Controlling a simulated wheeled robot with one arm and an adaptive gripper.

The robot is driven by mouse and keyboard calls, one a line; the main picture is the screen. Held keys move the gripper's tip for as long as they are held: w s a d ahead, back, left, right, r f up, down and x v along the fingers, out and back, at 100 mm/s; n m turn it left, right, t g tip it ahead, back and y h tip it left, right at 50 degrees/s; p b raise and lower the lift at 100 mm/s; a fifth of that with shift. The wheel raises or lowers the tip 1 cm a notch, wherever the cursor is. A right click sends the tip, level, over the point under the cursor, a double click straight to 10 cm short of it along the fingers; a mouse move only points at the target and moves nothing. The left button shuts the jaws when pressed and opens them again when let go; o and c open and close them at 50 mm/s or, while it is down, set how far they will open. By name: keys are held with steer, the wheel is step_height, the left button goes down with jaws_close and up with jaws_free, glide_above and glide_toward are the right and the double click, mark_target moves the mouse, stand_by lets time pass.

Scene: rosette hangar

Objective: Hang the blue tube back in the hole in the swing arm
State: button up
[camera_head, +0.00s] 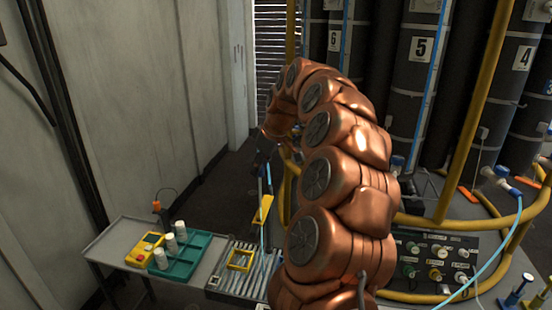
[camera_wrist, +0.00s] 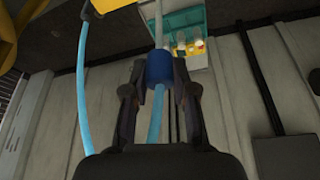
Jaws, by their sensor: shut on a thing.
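My gripper (camera_wrist: 160,78) is shut on the blue collar (camera_wrist: 158,68) of the blue tube, with one finger on each side. A light blue length of tube (camera_wrist: 155,118) runs from the collar down between the fingers, and a pale stem continues above it. In the head view, my gripper (camera_head: 264,150) is small and dark at the end of the copper arm. A yellow piece (camera_head: 263,211), possibly the swing arm, is below it, and it also shows in the wrist view (camera_wrist: 112,4) at the upper left. I cannot make out its hole.
Yellow rails (camera_head: 470,120), dark numbered columns (camera_head: 418,70) and a connector panel (camera_head: 436,262) crowd the right.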

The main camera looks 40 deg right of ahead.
steer(key=shift+w+a, duration=0.2)
steer(key=shift+a, duration=0.15)
steer(key=shift+f+b, duration=0.3)
steer(key=shift+f, duration=1.55)
steer(key=shift+r, duration=0.1)
steer(key=shift+f+b, duration=0.55)
steer(key=shift+f+b, duration=0.55)
steer(key=shift+f, duration=0.45)
steer(key=shift+f+b, duration=1.45)
steer(key=shift+f, duration=0.75)
